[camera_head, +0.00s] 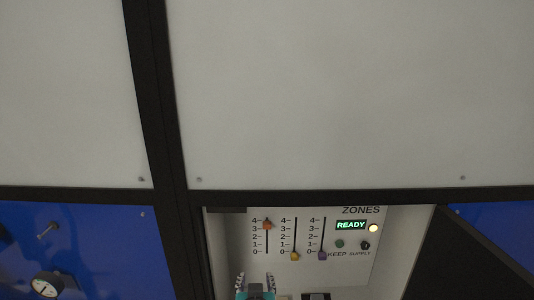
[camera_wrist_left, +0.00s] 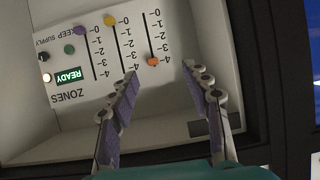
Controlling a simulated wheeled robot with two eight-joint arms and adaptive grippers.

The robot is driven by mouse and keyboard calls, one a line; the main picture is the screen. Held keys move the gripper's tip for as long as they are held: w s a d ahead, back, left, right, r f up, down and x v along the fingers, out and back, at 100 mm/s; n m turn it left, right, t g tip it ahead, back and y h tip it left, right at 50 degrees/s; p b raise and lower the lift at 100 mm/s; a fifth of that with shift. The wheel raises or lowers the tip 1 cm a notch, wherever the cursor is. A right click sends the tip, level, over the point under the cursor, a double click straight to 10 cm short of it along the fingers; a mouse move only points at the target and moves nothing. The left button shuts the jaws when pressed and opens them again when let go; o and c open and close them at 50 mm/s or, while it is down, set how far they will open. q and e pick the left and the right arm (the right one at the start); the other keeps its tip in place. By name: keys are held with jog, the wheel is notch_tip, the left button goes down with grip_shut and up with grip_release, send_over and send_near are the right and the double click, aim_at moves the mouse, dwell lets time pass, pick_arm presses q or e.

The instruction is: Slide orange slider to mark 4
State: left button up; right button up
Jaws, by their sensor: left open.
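The orange slider (camera_head: 267,225) is on the leftmost track of the ZONES panel (camera_head: 260,212), near the upper end, between marks 3 and 4. In the left wrist view the panel appears upside down, and the orange slider (camera_wrist_left: 153,61) shows close to the 4 label. My left gripper (camera_head: 256,277) is open and empty, below the tracks in the head view. In the left wrist view its fingertips (camera_wrist_left: 160,70) lie to either side of the orange slider, apart from it. My right gripper is not in view.
The yellow slider (camera_head: 295,256) and purple slider (camera_head: 322,255) sit near 0 on neighbouring tracks. A lit READY display (camera_head: 351,225), a green knob (camera_head: 339,244) and a black knob (camera_head: 365,245) are to the right. Recess walls and a dark open door (camera_head: 470,260) flank the panel.

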pick_arm(q)
jog(key=s+a+f+g+b, duration=0.4)
jog(key=s+a+f+g, duration=0.2)
jog(key=s+a+f, duration=0.5)
jog(key=s+a, duration=0.4)
jog(key=shift+s+f+b, duration=0.2)
jog(key=shift+s+b, duration=0.15)
jog(key=shift+b, duration=0.05)
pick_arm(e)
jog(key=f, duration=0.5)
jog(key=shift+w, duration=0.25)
